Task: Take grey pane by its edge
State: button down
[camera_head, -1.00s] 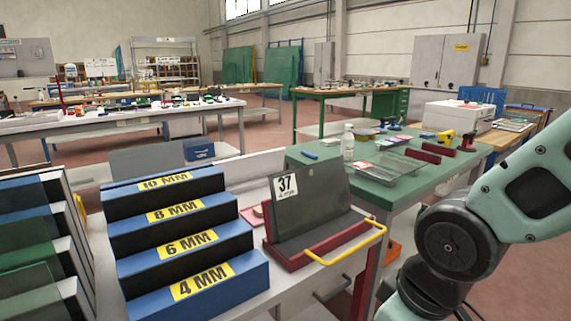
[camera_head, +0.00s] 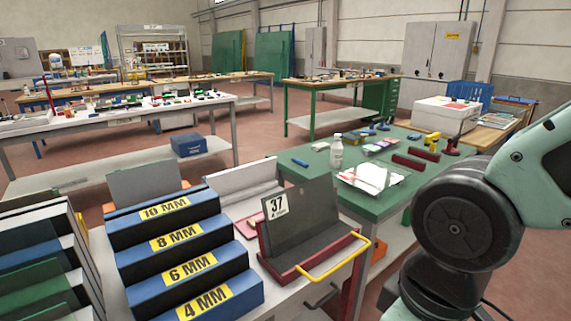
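A dark grey pane (camera_head: 308,211) stands tilted back in a red holder (camera_head: 292,273) with a yellow handle, near the middle of the view. A white label reading 37 (camera_head: 276,206) is at its upper left. Another grey pane (camera_head: 146,182) stands behind the blue stepped rack (camera_head: 182,241). I cannot tell which one the task names. My arm shows at the right edge, but my gripper is out of view.
The blue rack has steps marked 10, 8, 6 and 4 MM. Green and dark panes (camera_head: 42,265) stand at the left. A green table (camera_head: 346,199) behind the holder bears a clear pane (camera_head: 372,177), a white bottle (camera_head: 336,152), red blocks and yellow tools.

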aim_at(294, 215)
jog(key=i+l+u, duration=0.1)
jog(key=u, duration=0.65)
jog(key=i+l+u, duration=0.15)
jog(key=i+l, duration=0.15)
jog(key=i+l+u, duration=0.15)
jog(key=l, duration=0.25)
jog(key=i+l+u, duration=0.15)
jog(key=i+l, duration=0.3)
jog(key=l, duration=0.15)
jog(key=i+l, duration=0.1)
jog(key=l, duration=0.15)
